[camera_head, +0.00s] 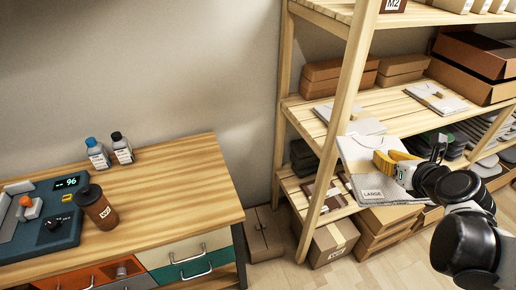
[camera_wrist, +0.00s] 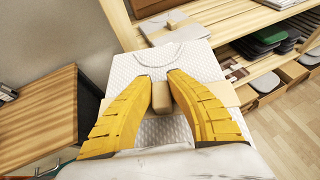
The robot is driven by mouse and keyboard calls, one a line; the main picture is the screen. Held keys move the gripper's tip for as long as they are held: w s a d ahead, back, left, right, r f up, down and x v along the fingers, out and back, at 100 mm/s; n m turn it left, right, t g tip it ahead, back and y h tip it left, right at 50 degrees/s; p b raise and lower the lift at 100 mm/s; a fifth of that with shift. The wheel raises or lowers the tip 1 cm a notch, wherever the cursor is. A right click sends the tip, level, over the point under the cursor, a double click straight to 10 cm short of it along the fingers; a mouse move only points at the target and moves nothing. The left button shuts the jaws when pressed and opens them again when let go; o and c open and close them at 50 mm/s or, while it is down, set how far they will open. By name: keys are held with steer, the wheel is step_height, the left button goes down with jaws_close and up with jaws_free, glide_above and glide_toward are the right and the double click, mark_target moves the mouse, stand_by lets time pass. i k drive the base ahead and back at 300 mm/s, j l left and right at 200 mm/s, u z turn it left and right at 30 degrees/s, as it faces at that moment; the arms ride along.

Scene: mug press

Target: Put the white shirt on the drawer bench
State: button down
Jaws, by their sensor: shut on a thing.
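The folded white shirt (camera_head: 362,155) has a brown paper band and a card reading LARGE. My gripper (camera_head: 384,162) is shut on it and holds it in the air in front of the wooden shelf. In the wrist view the shirt (camera_wrist: 130,72) lies beyond and under my yellow fingers (camera_wrist: 162,92), which close around a brown block on its band. The drawer bench (camera_head: 185,175) stands at the left, apart from the shirt. Its wooden top also shows at the left of the wrist view (camera_wrist: 40,112). The right half of its top is bare.
On the bench are a brown cup (camera_head: 96,207), two bottles (camera_head: 97,153) (camera_head: 121,148) and a dark press machine (camera_head: 45,230). The shelf post (camera_head: 341,105) stands close to the shirt. Other folded shirts (camera_head: 437,97) and cardboard boxes (camera_head: 333,243) fill the shelf.

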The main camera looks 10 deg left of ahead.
mark_target(189, 184)
steer(key=i+u, duration=0.2)
steer(key=u, duration=0.25)
steer(key=i+u, duration=0.25)
steer(key=u, duration=0.2)
steer(key=i+l+u, duration=0.4)
steer(key=l, duration=0.3)
steer(key=i, duration=0.1)
